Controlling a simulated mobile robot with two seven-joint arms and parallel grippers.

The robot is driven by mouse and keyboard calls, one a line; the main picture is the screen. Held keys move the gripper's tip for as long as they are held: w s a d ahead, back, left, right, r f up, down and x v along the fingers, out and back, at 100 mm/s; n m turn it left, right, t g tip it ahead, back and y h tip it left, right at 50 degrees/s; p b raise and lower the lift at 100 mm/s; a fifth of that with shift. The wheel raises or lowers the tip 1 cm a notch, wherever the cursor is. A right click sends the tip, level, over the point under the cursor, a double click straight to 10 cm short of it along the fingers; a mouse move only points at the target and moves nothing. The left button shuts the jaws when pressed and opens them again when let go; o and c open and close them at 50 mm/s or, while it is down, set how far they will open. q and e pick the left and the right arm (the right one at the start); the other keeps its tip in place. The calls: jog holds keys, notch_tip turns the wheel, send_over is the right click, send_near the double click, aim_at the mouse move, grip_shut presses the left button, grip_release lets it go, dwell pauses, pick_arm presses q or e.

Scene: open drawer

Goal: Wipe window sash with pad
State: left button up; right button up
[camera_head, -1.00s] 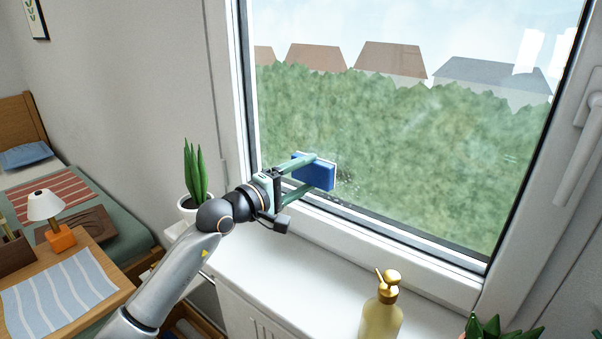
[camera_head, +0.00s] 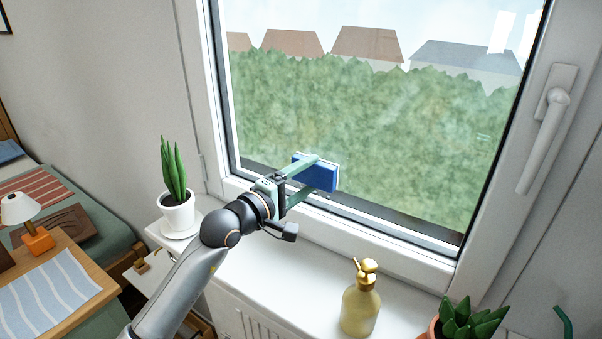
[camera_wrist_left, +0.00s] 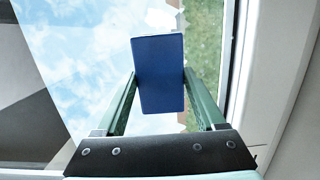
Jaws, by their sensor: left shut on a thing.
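The blue pad (camera_head: 315,174) is held between the two green fingers of my left gripper (camera_head: 310,178), close to the lower left part of the window pane (camera_head: 400,130). In the left wrist view the pad (camera_wrist_left: 159,75) stands between the fingers of the left gripper (camera_wrist_left: 158,88). I cannot tell for sure whether the pad touches the glass. The white window sash (camera_head: 340,222) frames the pane. The dark specks seen on the glass earlier do not show now. My right gripper is not in view.
A white sill (camera_head: 275,280) runs under the window. A potted plant (camera_head: 178,215) stands left of my arm, a gold-topped soap bottle (camera_head: 360,308) to the right, and a succulent (camera_head: 466,325) further right. A window handle (camera_head: 546,130) projects at right.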

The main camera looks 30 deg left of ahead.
aim_at(324, 179)
pick_arm(q)
jog(key=shift+s+d+p, duration=0.2)
jog(key=shift+d+p, duration=0.1)
jog(key=shift+d, duration=3.05)
jog(key=shift+s, duration=0.1)
jog(key=shift+s, duration=0.5)
jog(key=v, duration=0.4)
jog(key=shift+s+d, duration=0.2)
jog(key=shift+s, duration=0.25)
